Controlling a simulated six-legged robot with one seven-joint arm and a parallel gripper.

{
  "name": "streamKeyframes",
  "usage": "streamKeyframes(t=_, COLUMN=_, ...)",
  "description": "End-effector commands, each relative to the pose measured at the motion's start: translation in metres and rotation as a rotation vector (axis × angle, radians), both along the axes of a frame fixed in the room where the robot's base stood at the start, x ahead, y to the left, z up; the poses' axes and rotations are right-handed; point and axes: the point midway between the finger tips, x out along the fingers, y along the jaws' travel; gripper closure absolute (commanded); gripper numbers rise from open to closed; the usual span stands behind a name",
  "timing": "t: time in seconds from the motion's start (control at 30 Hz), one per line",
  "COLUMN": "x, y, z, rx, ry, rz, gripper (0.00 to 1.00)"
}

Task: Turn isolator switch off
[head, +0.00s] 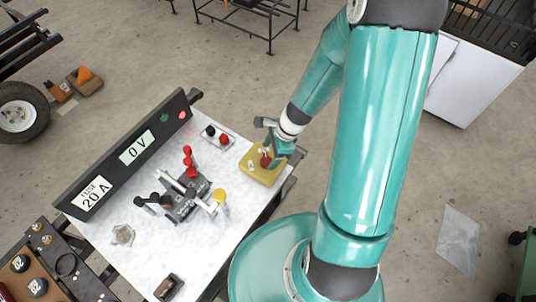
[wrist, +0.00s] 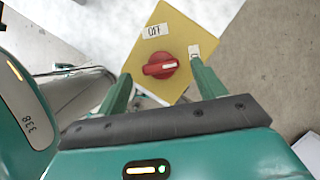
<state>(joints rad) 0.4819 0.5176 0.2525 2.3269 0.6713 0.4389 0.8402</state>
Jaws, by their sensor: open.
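The isolator switch is a yellow box (head: 258,172) on the right end of the white table, with a red rotary knob (wrist: 160,66) on its face. The knob's handle lies about level in the wrist view, its white mark toward the right. A white label, seemingly reading OFF, (wrist: 155,31) is above the knob; a smaller label (wrist: 194,51) is at upper right, its text unclear. My gripper (wrist: 162,70) is open, its two green fingers on either side of the knob in the picture, with gaps. Contact is not visible. In the head view my gripper (head: 272,152) partly hides the knob.
A black panel (head: 135,150) showing 0 V and 20 A stands along the table's back-left edge. A metal apparatus with red, black and yellow-capped parts (head: 185,195) stands mid-table. A small box with black and red knobs (head: 217,136) sits behind the switch.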

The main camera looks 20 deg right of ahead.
Motion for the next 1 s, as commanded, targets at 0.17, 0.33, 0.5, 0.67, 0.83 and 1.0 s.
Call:
streamKeyframes(t=0.17, x=0.002, y=0.007, z=-0.017, rx=0.001, ry=0.001, rz=0.000, gripper=0.31)
streamKeyframes(t=0.33, x=0.002, y=0.009, z=-0.021, rx=-0.001, ry=-0.001, rz=0.000, gripper=0.31)
streamKeyframes(t=0.5, x=0.002, y=0.008, z=-0.020, rx=-0.001, ry=-0.001, rz=0.000, gripper=0.31)
streamKeyframes(t=0.67, x=0.002, y=0.008, z=-0.020, rx=-0.001, ry=-0.001, rz=0.000, gripper=0.60)
streamKeyframes(t=0.83, x=0.002, y=0.008, z=-0.020, rx=-0.001, ry=-0.001, rz=0.001, gripper=0.76)
streamKeyframes(t=1.0, x=0.002, y=0.009, z=-0.020, rx=0.000, ry=-0.001, rz=0.015, gripper=0.76)
